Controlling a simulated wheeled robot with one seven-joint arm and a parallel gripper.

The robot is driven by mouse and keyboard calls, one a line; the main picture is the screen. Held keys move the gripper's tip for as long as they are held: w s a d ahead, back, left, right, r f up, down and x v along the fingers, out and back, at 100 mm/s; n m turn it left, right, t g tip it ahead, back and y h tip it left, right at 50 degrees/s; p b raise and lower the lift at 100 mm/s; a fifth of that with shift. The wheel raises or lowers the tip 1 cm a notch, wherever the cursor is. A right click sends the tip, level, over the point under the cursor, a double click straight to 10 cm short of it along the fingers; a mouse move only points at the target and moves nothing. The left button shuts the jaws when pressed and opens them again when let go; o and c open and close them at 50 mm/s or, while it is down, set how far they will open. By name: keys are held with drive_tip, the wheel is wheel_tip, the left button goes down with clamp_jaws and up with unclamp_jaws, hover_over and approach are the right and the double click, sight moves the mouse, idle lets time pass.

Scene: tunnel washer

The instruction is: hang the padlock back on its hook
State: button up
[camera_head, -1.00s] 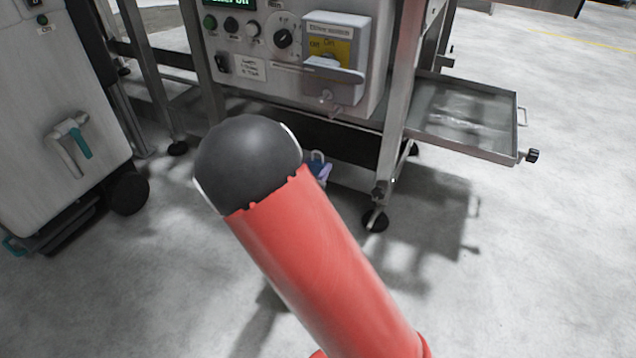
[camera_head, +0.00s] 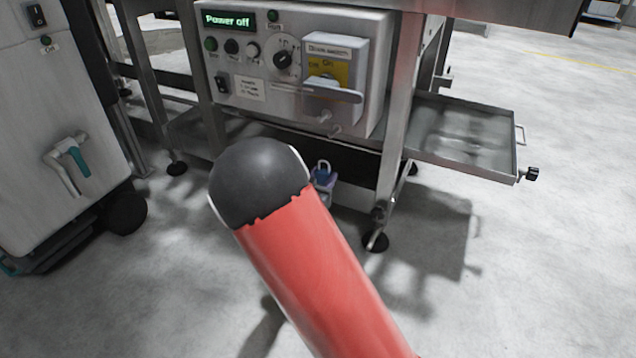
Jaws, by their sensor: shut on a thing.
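The padlock (camera_head: 322,170) is small and blue with a pale shackle on top. It shows upright just right of my arm's dark joint, below the control panel. My gripper (camera_head: 326,187) is mostly hidden behind my arm; only a small pale part shows just under the padlock, shut on it. A small metal fitting (camera_head: 326,117) sticks out below the switch box; I cannot tell if it is the hook. The padlock is apart from it and lower in the picture.
The control panel (camera_head: 240,75) reads "Power off". The switch box (camera_head: 336,60) has a yellow plate and a grey handle. A metal tray (camera_head: 460,140) juts out at right. A white cabinet (camera_head: 60,120) stands at left. The floor in front is open.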

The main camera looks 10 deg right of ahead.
drive_tip(key=shift+x, duration=0.8)
drive_tip(key=shift+w+d+r, duration=0.15)
drive_tip(key=shift+r, duration=0.05)
drive_tip(key=shift+r+p, duration=2.9)
drive_tip(key=shift+r, duration=0.95)
drive_tip(key=shift+w+d+f+b, duration=0.45)
drive_tip(key=shift+w+d+b, duration=0.1)
drive_tip(key=shift+w, duration=0.2)
drive_tip(key=shift+w+d+f+b, duration=0.4)
drive_tip(key=shift+w+d, duration=0.15)
drive_tip(key=shift+w, duration=0.15)
drive_tip(key=o, duration=1.1)
